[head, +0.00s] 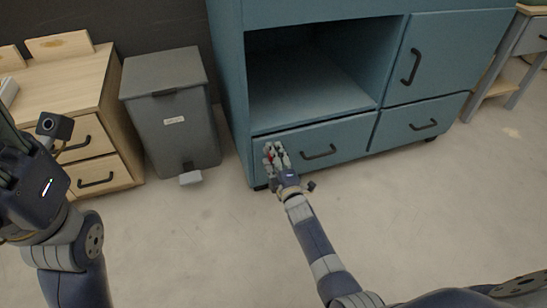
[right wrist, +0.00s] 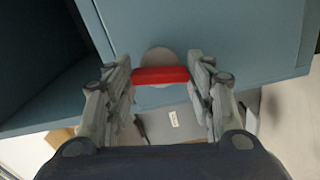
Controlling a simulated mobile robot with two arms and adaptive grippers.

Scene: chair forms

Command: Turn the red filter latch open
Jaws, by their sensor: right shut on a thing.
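The red filter latch (right wrist: 160,75) is a short red bar on a round grey disc (right wrist: 158,58), set in a teal cabinet panel. It lies level across the right wrist view, with a finger at each end. My right gripper (head: 276,154) is shut on the latch, at the left part of the lower left cabinet front. My left gripper (head: 8,165) is at the left edge of the head view, away from the latch; its fingertips are cut off.
The teal cabinet (head: 230,90) has an open compartment above the latch panel and black handles to the right. A grey pedal bin (head: 175,125) stands left of it, beside a wooden drawer unit (head: 112,125). The floor (head: 210,250) in front is clear.

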